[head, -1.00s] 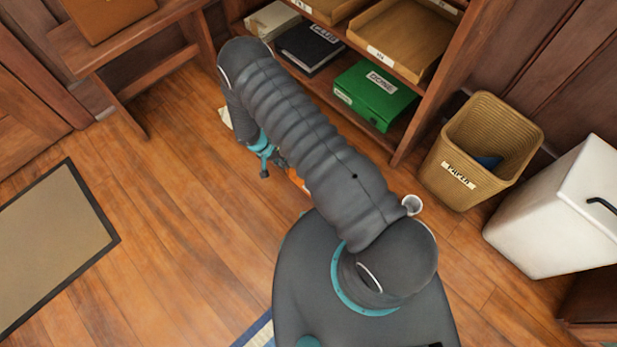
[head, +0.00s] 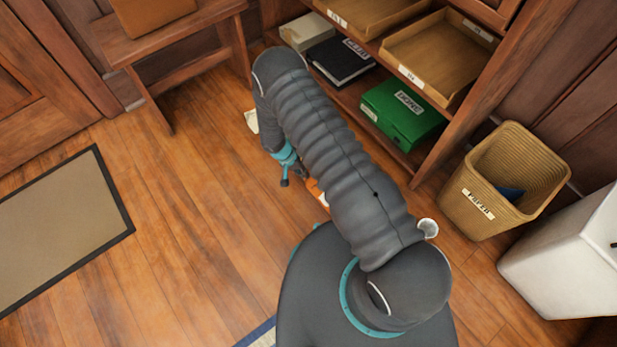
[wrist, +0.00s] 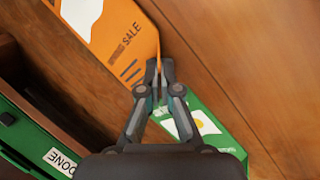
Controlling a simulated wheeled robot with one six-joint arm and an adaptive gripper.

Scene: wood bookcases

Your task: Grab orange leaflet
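The orange leaflet (wrist: 108,32), printed with "SALE", is at the upper left of centre in the wrist view. A small orange part of it (head: 316,190) shows beside my arm in the head view. My gripper (wrist: 160,68) has its fingertips together on the near right edge of the leaflet, where a thin orange strip stands up between them. A green leaflet (wrist: 207,124) with a white and yellow patch lies on the floor under and right of the fingers.
The green "DONE" box (head: 403,112) sits on the low shelf, near the gripper's left in the wrist view (wrist: 35,140). A wicker paper bin (head: 505,185), white bin (head: 570,255) and small white cup (head: 428,228) stand right. Floor at left is open, with a mat (head: 60,230).

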